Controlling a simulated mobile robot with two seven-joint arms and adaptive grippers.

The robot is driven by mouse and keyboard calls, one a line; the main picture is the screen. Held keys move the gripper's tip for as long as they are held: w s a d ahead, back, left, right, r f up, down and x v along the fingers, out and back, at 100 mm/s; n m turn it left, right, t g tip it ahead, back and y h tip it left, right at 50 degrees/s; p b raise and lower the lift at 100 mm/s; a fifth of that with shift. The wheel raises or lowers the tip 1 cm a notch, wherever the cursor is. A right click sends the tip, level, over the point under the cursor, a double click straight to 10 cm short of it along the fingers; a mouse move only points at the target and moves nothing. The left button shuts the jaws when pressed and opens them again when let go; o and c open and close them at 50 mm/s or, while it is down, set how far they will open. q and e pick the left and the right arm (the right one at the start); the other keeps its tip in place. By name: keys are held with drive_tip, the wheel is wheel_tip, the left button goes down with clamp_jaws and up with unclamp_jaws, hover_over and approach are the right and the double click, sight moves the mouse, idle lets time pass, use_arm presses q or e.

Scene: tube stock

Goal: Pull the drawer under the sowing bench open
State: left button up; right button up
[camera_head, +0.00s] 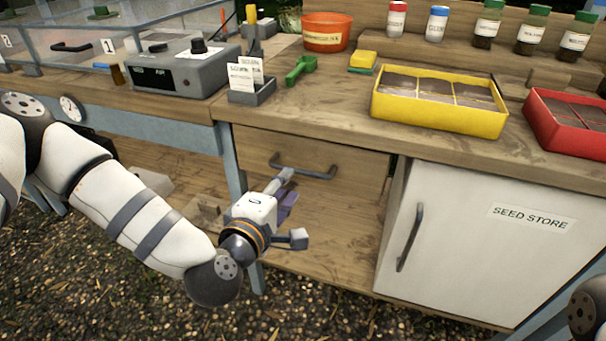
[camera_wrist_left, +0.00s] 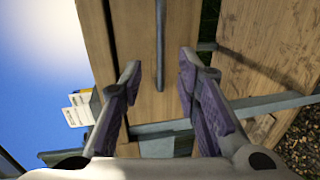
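The drawer (camera_head: 345,165) has a plain wooden front under the bench top and looks shut. Its dark bar handle (camera_head: 318,175) runs across the front. My left gripper (camera_head: 289,186) is in front of the drawer, close to the left part of the handle. In the left wrist view, the drawer front (camera_wrist_left: 135,45) fills the middle and the handle (camera_wrist_left: 160,40) lies in line with the gap between the purple-padded fingers (camera_wrist_left: 160,68). The gripper is open and empty; the handle appears ahead of the fingertips, not gripped. My right gripper is not in view.
The sowing bench (camera_head: 330,105) carries a yellow seed tray (camera_head: 430,118), a red tray (camera_head: 540,130), a green scoop (camera_head: 301,69) and a grey control box (camera_head: 180,75). The white seed store door (camera_head: 480,240) is right of the drawer.

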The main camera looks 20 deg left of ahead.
sight(298, 172)
use_arm(q)
drive_tip(key=x, duration=0.8)
drive_tip(key=shift+d+b, duration=0.1)
drive_tip(key=shift+b, duration=0.25)
clamp_jaws()
